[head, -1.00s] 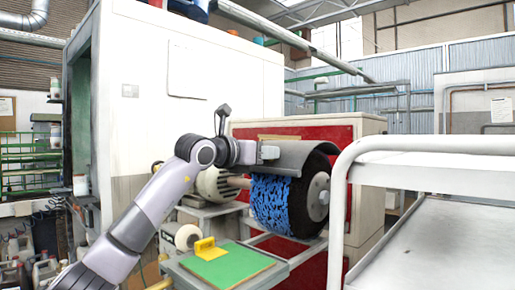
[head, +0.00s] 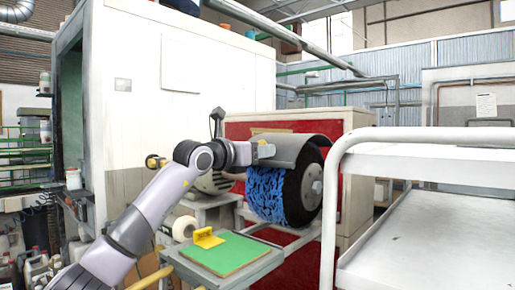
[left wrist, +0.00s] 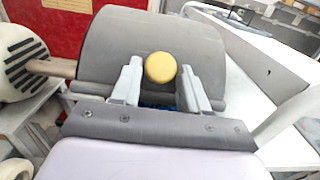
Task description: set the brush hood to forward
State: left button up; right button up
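The brush is a large wheel (head: 280,196) with blue bristles on its left face and a dark rim. A curved grey hood (head: 300,148) covers its top, and the hood (left wrist: 150,35) fills the upper middle of the left wrist view. A round yellow knob (left wrist: 160,68) stands at the hood's near edge. My left gripper (head: 262,151) is at the hood's left edge. In the left wrist view its fingers (left wrist: 161,80) stand on both sides of the knob, close against it. My right gripper is not in view.
A green-topped stand (head: 222,254) with a yellow block (head: 207,238) is below my left arm. A white railed cart (head: 420,235) stands close at the right. A red-fronted cabinet (head: 345,215) is behind the wheel, and a motor (left wrist: 22,62) sits beside the hood.

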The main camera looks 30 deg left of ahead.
pick_arm(q)
jog(key=shift+f, duration=0.1)
jog(key=shift+a+r, duration=0.1)
jog(key=shift+r, duration=0.1)
dwell(0.4)
jog(key=s+b, duration=0.2)
jog(key=s, duration=0.5)
jog(key=shift+a, duration=0.45)
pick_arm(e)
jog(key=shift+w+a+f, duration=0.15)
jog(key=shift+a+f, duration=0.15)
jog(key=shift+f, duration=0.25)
pick_arm(q)
jog(key=shift+f, duration=0.1)
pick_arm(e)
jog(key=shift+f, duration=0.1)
